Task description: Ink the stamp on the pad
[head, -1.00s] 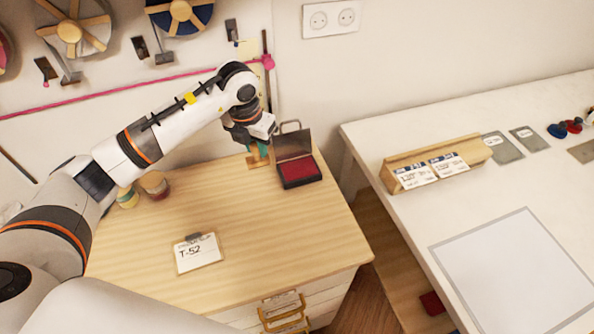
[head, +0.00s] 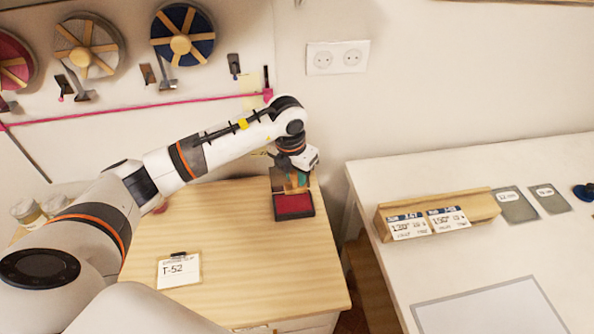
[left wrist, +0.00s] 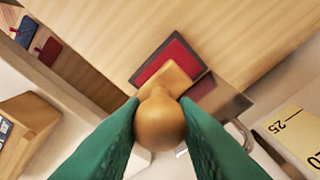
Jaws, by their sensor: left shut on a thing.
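My left gripper (head: 297,180) has green fingers and is shut on a wooden stamp. In the left wrist view the stamp's round knob (left wrist: 160,122) sits between the fingers, with its flat wooden base (left wrist: 172,78) beyond. The red ink pad (head: 293,205) lies open in a dark case at the wooden table's back right corner; it also shows in the left wrist view (left wrist: 165,57). The stamp is over the pad's rear part, near the raised lid. I cannot tell whether it touches the pad. My right gripper is not in view.
A clipboard (head: 179,270) marked T-52 lies on the wooden table (head: 250,265), with jars (head: 28,213) at its left. The table's middle is clear. Across a gap, a white table (head: 375,180) carries a wooden card holder (head: 482,207). Spools (head: 182,35) hang on the wall.

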